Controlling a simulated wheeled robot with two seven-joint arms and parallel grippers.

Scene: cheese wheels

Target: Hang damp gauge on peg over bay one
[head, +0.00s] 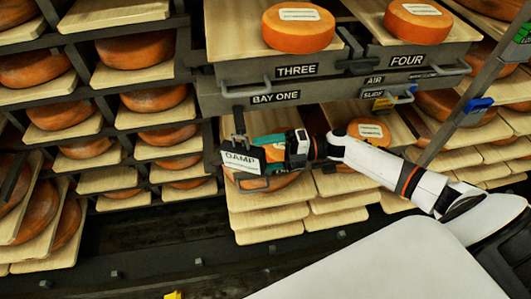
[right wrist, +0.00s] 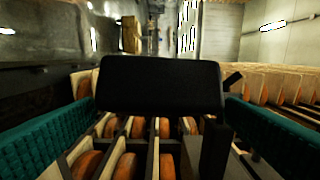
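The damp gauge (head: 242,162) is a small box with a white face lettered DAMP, in front of the shelf below the BAY ONE label (head: 275,97). My right gripper (head: 262,154), with teal fingers, is at the gauge and closes on its sides. In the right wrist view the gauge (right wrist: 160,85) is a dark block between the two teal fingers. A dark upright piece (head: 239,121) rises just above the gauge under the label; I cannot tell whether it is the peg or part of the gauge, or whether they touch. My left gripper is not in view.
Drawers marked THREE (head: 296,71) and FOUR (head: 406,61) stick out above, with handles and cheese wheels on top. Racks of cheese wheels (head: 137,48) fill the left.

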